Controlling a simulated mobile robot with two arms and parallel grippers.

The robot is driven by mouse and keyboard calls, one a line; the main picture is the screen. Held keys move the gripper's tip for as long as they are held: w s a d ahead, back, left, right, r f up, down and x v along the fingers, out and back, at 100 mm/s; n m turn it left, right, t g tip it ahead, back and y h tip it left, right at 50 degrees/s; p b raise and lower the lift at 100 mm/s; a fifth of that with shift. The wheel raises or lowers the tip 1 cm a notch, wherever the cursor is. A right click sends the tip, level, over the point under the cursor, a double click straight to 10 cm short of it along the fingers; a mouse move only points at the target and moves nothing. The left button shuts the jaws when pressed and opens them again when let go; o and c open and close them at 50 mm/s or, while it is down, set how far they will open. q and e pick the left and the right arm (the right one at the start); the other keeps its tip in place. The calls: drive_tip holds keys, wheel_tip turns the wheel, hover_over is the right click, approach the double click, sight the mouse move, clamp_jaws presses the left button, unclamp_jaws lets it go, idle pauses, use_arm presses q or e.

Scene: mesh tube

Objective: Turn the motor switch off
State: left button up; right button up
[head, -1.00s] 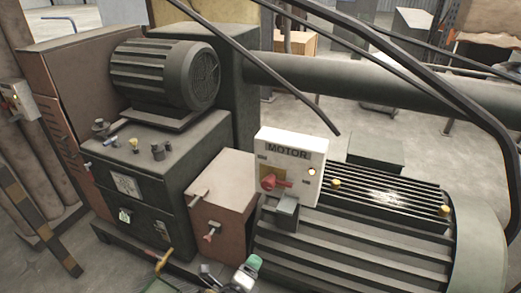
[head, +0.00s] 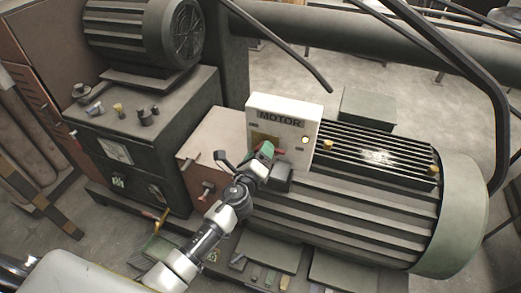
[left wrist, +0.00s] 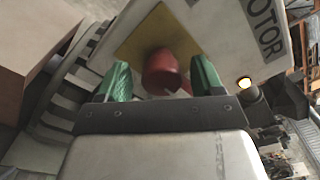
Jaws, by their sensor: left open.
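The motor switch box (head: 313,112) is a white box labelled MOTOR, with a yellow lamp (head: 305,140) lit on its right side. The red switch knob (left wrist: 165,72) sits on a yellow plate (left wrist: 128,52) in the left wrist view. In the head view my left gripper mostly covers the knob. My left gripper (head: 264,154) is in front of the box, with green fingertips. In the left wrist view its open fingers (left wrist: 163,80) stand on either side of the knob, with gaps visible; contact cannot be told. My right gripper is not in view.
The large ribbed motor (head: 350,220) lies right of and below the box. A brown box (head: 212,138) and a dark control cabinet (head: 140,150) stand to the left. A dark pipe (head: 290,62) and black cables (head: 440,50) run behind and above.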

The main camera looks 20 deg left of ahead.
use_arm(q)
drive_tip(key=shift+w+d, duration=0.1)
drive_tip(key=shift+w, duration=0.25)
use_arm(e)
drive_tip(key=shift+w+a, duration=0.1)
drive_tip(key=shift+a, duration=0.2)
use_arm(q)
drive_tip(key=shift+c, duration=0.2)
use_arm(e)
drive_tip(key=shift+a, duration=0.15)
use_arm(q)
drive_tip(key=c, duration=0.8)
drive_tip(key=shift+c, duration=0.3)
drive_tip(key=shift+f, duration=0.1)
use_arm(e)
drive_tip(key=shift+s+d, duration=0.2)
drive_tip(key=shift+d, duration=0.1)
